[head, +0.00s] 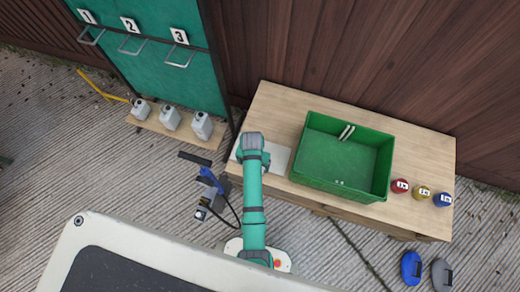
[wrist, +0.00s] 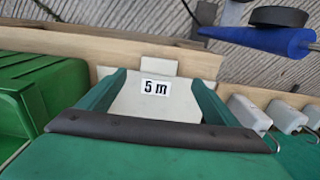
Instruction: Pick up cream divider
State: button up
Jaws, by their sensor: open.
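The cream divider (head: 278,158) is a flat pale plate lying on the wooden bench, left of the green bin (head: 310,178). My arm partly covers it in the head view. The wrist view shows the divider (wrist: 130,106) with a "5 m" label and a small tab on its far edge. My gripper (wrist: 160,84) is open and empty, its two teal fingers over the left and right sides of the plate. Contact cannot be told. In the head view my gripper (head: 250,155) is mostly hidden by my arm. The bin shows thin pale strips at its far wall.
White jugs (head: 171,119) stand on a low board before a teal panel (head: 150,50) with numbered handles. A blue and dark device (head: 208,182) is left of my arm. A wooden wall backs the bench.

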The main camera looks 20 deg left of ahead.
jog(key=f, duration=0.8)
jog(key=shift+w+d, duration=0.1)
jog(key=shift+w, duration=0.15)
jog(key=c, duration=1.2)
jog(key=shift+c, duration=0.2)
